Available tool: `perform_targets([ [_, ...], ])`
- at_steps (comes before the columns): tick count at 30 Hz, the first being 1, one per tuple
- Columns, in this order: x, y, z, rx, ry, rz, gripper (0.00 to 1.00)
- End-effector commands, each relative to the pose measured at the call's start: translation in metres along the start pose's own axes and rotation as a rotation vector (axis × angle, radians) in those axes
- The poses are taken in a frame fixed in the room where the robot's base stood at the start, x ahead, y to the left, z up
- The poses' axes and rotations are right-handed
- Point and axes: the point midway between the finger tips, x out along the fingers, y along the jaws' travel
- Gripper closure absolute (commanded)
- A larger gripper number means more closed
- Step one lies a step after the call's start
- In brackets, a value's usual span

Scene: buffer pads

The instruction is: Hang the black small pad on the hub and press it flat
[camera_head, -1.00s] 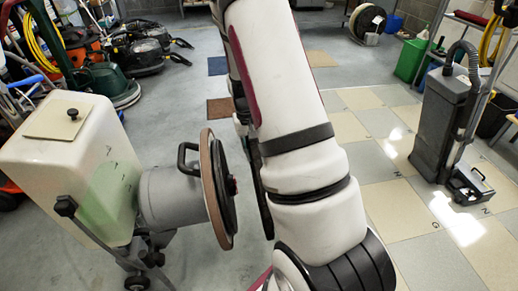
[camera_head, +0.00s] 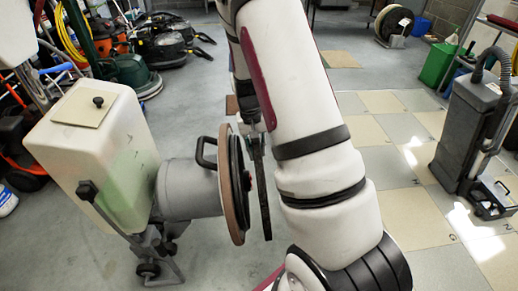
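A floor machine stands at the left with its grey motor housing (camera_head: 188,190) turned sideways. A brown-rimmed disc (camera_head: 232,190) faces right, with a dark hub (camera_head: 247,181) at its middle. A thin black pad (camera_head: 264,205) hangs upright, nearly edge-on, just right of the hub. A narrow gap seems to show between them, though the hub may be partly overlapped. My gripper (camera_head: 254,147) is at the pad's upper edge and appears shut on it. My arm hides part of the gripper and the area behind it.
The machine's cream tank (camera_head: 95,150) and black wheeled frame (camera_head: 150,268) are at the left. A grey upright machine (camera_head: 468,130) stands at the right. Other cleaning machines (camera_head: 165,45) line the back left. The tiled floor between is clear.

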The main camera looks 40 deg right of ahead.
Motion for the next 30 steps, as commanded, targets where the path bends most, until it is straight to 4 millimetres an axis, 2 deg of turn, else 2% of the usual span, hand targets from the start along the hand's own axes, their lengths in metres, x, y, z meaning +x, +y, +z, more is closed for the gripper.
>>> perform_targets([
  [16,0.000,-0.004,0.000,0.000,0.000,0.000,1.00],
  [30,-0.001,-0.016,0.000,0.000,0.000,0.000,1.00],
])
